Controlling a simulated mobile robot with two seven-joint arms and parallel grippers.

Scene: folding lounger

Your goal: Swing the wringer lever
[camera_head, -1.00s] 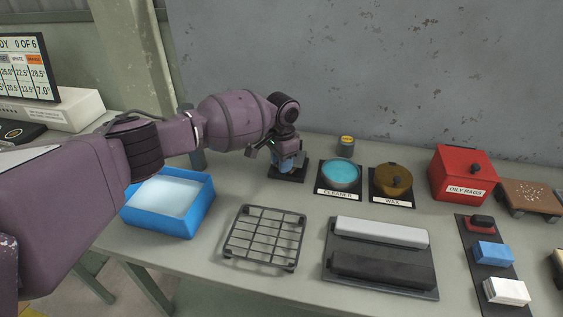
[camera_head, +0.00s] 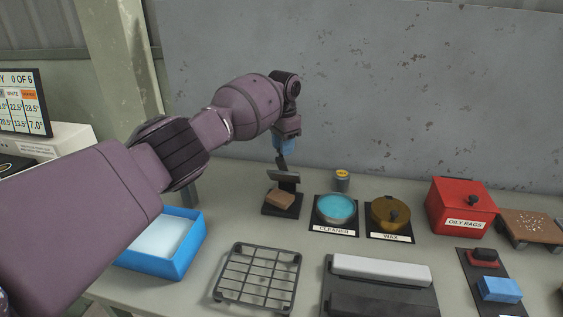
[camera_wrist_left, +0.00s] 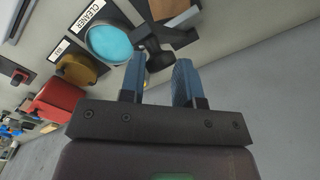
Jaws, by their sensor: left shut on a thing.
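The wringer (camera_head: 269,210) is a small black stand on the bench, with a tan block (camera_head: 280,197) lying on its base. Its dark lever (camera_head: 281,161) stands up from the top, and its black end shows in the left wrist view (camera_wrist_left: 155,52). My left gripper (camera_head: 283,151) is above the wringer, pointing down, with its blue fingers shut on the lever's upper end. In the left wrist view the fingers (camera_wrist_left: 157,74) stand on either side of the dark lever end. Part of the lever is hidden by the fingers. My right gripper is not in view.
Right of the wringer are a cleaner dish (camera_head: 336,208), a wax tin (camera_head: 390,213) and a red oily rags box (camera_head: 461,206). A small grey canister (camera_head: 342,181) stands behind. In front are a blue tub (camera_head: 188,257) and a wire rack (camera_head: 257,279). A grey wall (camera_head: 400,90) closes the back.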

